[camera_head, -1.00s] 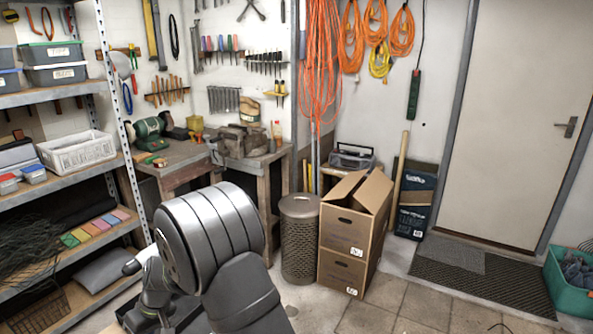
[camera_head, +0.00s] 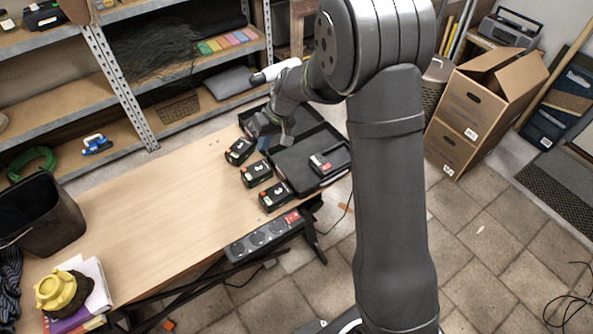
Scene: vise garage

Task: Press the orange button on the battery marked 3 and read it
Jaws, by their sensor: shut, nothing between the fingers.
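Three black batteries stand in a slanting row on the wooden workbench: the farthest (camera_head: 239,151), the middle one (camera_head: 257,174) and the nearest (camera_head: 276,197). The digits are too small to read, so I cannot tell which is marked 3. My wrist partly hides the case.
An open black case (camera_head: 313,142) holds a black device (camera_head: 328,162) with a red part. A grey power strip (camera_head: 262,236) lies at the bench's front edge. A black bin (camera_head: 45,212) and yellow object (camera_head: 63,291) are left. The bench middle is clear.

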